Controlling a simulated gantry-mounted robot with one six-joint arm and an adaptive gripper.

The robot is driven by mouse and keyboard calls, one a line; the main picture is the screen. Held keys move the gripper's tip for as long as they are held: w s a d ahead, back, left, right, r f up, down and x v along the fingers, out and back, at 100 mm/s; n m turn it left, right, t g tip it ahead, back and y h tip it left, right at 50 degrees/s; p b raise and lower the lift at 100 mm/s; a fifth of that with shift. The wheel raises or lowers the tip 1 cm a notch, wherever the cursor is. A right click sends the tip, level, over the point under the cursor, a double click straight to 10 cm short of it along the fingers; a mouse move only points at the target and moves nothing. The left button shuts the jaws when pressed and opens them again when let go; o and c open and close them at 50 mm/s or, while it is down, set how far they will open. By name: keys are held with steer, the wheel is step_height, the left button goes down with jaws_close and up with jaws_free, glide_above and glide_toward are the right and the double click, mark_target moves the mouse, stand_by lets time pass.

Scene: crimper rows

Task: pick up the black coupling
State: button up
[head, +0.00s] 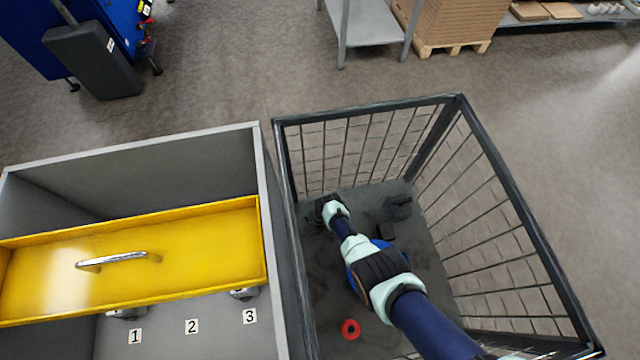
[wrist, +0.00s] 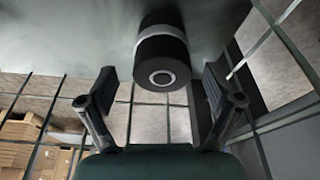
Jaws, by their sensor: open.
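The black coupling (wrist: 161,50) shows in the wrist view as a dark cylinder with a pale band and a round hole in its end. It lies on the grey basket floor, ahead of my gripper (wrist: 160,88). The two fingers are apart, one to each side of the coupling's near end in the picture. I see no contact between fingers and coupling. In the head view my gripper (head: 325,209) is low in the far left part of the wire basket (head: 368,112), and I cannot make out the coupling there.
A dark part (head: 398,208) and a small dark block (head: 386,231) lie right of my gripper. A red ring (head: 350,329) lies nearer the front. Wire walls surround the basket floor. A grey bin with a yellow tray (head: 190,245) stands to the left.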

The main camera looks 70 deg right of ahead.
steer(key=b+x, duration=0.2)
steer(key=x, duration=0.2)
steer(key=shift+w+b, duration=0.1)
steer(key=shift+b, duration=0.3)
steer(key=shift+r, duration=0.15)
steer(key=c, duration=1.4)
step_height(320, 180, up, 20)
steer(key=p, duration=1.6)
steer(key=shift+c, duration=0.2)
